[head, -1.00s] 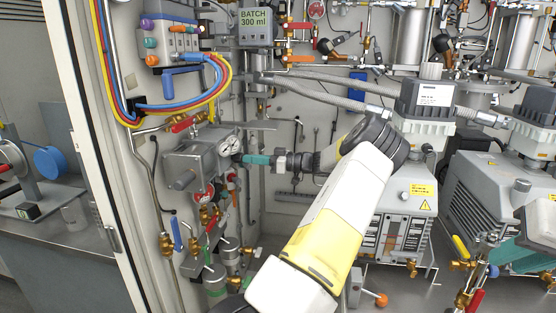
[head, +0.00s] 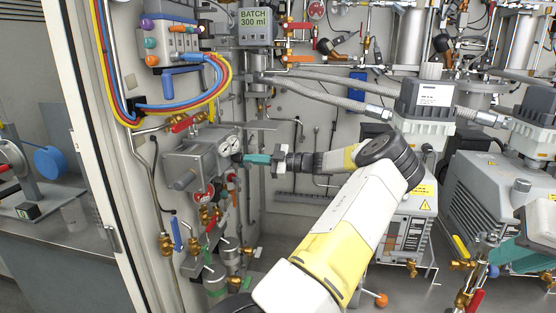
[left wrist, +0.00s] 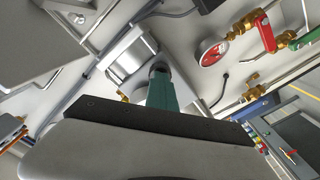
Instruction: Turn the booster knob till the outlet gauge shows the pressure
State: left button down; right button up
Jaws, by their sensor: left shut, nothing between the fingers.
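A grey booster box (head: 197,155) is mounted on the left wall of the cabinet. A grey cylindrical part that looks like its knob (head: 183,180) sticks out at the lower left. A white-faced round gauge (head: 229,145) sits at its right side; its reading is too small to tell. My left gripper (head: 243,158) has teal fingers, shut and empty, just right of and below this gauge.
A red-faced gauge (left wrist: 212,52) and brass valves (head: 205,215) lie below the booster. Coloured hoses (head: 215,95) loop above it. Grey pumps (head: 405,215) stand to the right. The cabinet's door frame (head: 85,150) bounds the left side.

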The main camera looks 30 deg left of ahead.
pick_arm(q)
jog(key=shift+n, duration=0.6)
jog(key=n, duration=0.4)
jog(key=shift+n, duration=0.3)
jog(key=n, duration=0.4)
jog(key=shift+n, duration=0.3)
jog(key=c, duration=1.7)
grip_release()
